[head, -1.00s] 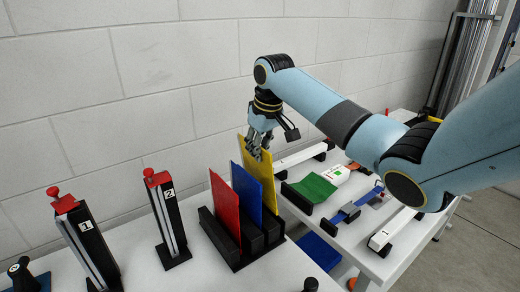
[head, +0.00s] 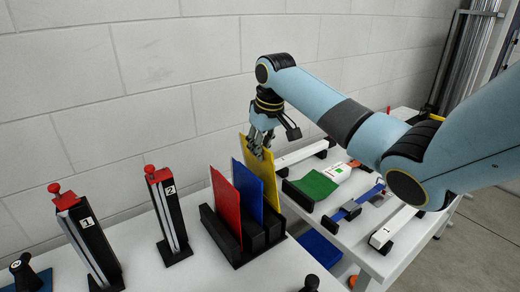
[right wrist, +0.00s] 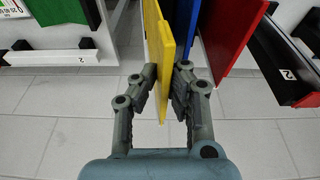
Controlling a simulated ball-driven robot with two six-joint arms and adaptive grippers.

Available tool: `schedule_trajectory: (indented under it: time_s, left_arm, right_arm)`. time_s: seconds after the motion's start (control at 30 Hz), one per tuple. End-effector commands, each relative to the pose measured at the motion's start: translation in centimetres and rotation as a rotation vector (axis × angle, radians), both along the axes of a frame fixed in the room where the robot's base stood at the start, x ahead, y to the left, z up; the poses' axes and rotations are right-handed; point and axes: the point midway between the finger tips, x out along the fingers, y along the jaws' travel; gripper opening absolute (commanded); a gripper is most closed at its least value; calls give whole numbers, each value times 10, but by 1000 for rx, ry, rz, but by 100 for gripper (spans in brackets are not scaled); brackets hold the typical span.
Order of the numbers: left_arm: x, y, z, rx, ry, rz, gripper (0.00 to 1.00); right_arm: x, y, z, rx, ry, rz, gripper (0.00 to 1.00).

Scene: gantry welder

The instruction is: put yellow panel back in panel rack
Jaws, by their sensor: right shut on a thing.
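The yellow panel (head: 264,172) stands upright at the right end of the black panel rack (head: 236,262), behind the blue panel. My right gripper (head: 260,146) is shut on its upper edge. In the right wrist view the yellow panel (right wrist: 164,55) sits between the two fingers (right wrist: 166,95). The blue panel (head: 246,190) and the red panel (head: 225,200) stand in other slots of the rack. The yellow panel's lower end is mostly hidden by the blue panel and rack, so I cannot tell how deep it sits. My left gripper is not in view.
Two black stands with red knobs, marked 1 (head: 88,238) and 2 (head: 168,215), are left of the rack. On the right table lie a green piece (head: 312,188) and a blue clamp-like tool (head: 352,208). A block wall is close behind.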

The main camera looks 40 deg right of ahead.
Motion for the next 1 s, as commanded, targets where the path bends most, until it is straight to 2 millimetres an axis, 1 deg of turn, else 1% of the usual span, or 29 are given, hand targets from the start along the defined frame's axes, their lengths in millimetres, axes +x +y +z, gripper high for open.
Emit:
schedule_trajectory:
  time_s: [0.13,0.47,1.0]
  left_arm:
    - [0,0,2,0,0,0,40]
    - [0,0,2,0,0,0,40]
    - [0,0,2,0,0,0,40]
  right_arm:
    - [0,0,4,0,-2,0,0]
    - [1,0,4,0,-2,0,0]
    - [1,8,4,0,-2,0,0]
